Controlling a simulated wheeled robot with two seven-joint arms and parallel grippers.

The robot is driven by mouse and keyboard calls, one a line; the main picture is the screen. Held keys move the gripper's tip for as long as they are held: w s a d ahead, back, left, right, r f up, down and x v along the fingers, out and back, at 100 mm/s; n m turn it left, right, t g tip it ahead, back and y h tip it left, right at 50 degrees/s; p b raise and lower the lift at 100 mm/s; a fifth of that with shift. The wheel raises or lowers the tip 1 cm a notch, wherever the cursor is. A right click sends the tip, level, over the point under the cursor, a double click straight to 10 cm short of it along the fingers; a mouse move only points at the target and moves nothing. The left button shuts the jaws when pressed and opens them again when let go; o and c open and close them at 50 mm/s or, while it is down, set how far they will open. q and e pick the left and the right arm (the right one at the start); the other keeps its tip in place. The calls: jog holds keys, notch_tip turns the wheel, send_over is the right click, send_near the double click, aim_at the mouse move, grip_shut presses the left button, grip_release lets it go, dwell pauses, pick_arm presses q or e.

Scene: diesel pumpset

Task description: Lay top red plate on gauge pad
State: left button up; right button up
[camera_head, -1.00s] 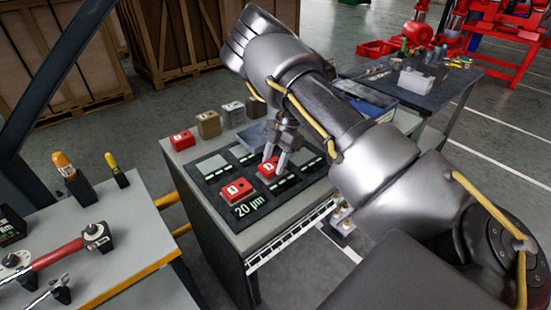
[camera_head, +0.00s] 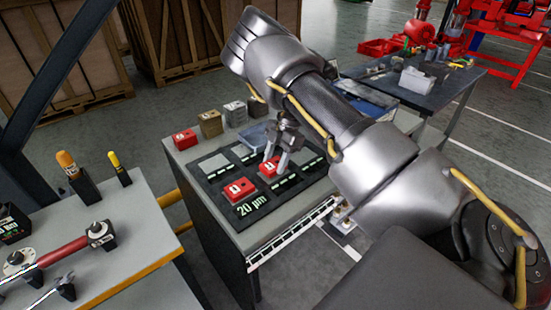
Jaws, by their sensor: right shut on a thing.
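My right gripper (camera_head: 274,162) points down with its fingers at a red plate (camera_head: 267,170) with a white mark, on the black board (camera_head: 277,199). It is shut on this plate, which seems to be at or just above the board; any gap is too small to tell. A second red plate (camera_head: 238,190) lies at the board's front left, by the "20 µm" lettering. Grey pads lie on the board, one at the back left (camera_head: 213,164); which one is the gauge pad I cannot tell. My left gripper is not in view.
A red block (camera_head: 184,139), a brown block (camera_head: 210,124) and a grey block (camera_head: 236,113) stand along the table's back left edge. A bench (camera_head: 142,232) with tools stands at left.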

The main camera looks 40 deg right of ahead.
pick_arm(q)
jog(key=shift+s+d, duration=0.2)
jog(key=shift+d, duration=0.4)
pick_arm(e)
jog(key=shift+f, duration=0.4)
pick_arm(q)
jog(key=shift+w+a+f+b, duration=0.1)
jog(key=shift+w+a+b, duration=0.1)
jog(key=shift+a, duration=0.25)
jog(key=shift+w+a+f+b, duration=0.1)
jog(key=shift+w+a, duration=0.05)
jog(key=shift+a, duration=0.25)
pick_arm(e)
jog(key=shift+f, duration=0.35)
jog(key=o, duration=1.4)
jog(key=shift+c, duration=0.2)
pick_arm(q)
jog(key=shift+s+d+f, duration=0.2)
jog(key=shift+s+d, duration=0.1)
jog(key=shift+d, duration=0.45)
pick_arm(e)
jog(key=v, duration=1)
jog(key=shift+d+r, duration=0.2)
jog(key=shift+r, duration=0.15)
